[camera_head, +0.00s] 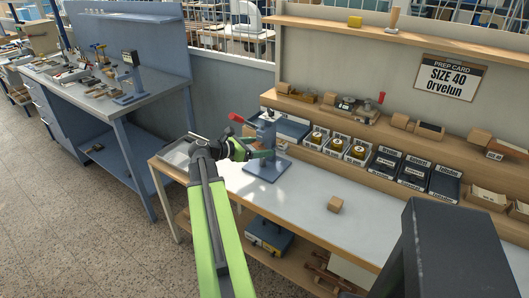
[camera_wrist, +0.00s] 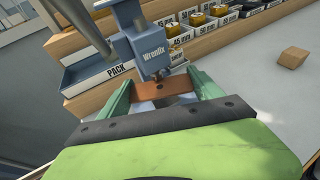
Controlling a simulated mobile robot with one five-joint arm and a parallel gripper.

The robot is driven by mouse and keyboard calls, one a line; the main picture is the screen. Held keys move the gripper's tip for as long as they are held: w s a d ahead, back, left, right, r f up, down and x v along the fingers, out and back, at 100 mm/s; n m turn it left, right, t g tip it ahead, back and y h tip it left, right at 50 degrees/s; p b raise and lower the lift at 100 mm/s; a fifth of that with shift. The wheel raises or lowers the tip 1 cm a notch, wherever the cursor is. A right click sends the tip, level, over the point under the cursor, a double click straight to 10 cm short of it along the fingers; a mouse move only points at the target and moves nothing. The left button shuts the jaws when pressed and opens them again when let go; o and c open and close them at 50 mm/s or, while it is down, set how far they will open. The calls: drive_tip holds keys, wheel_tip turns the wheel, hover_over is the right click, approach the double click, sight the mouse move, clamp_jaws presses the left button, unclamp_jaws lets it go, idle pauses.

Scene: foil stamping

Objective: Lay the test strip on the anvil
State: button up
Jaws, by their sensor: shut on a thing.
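A blue stamping press (camera_head: 267,165) with a red-handled lever stands on the white bench; it also fills the upper middle of the wrist view (camera_wrist: 151,45). My gripper (camera_head: 264,154) reaches in at the press from the left, low under its head. In the wrist view the green jaws of my gripper (camera_wrist: 160,80) are shut on the brown test strip (camera_wrist: 180,88), which spans between them just in front of and below the press head. The anvil is mostly hidden behind the strip and jaws. I cannot tell whether the strip touches it.
A tray marked PACK (camera_wrist: 100,74) stands behind the press at left. Boxes of foil rolls (camera_head: 337,146) and dark boxes (camera_head: 413,172) line the bench's back. A small wooden block (camera_head: 335,204) lies to the right. The bench (camera_head: 300,190) is clear between block and press.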

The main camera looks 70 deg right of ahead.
drive_tip(key=shift+s+d, duration=0.4)
drive_tip(key=shift+d, duration=0.1)
drive_tip(key=f+b, duration=0.4)
drive_tip(key=shift+s+d, duration=0.15)
drive_tip(key=shift+d, duration=0.1)
drive_tip(key=shift+r, duration=0.25)
drive_tip(key=shift+f, duration=0.15)
drive_tip(key=o, duration=1.4)
drive_tip(key=shift+o, duration=0.2)
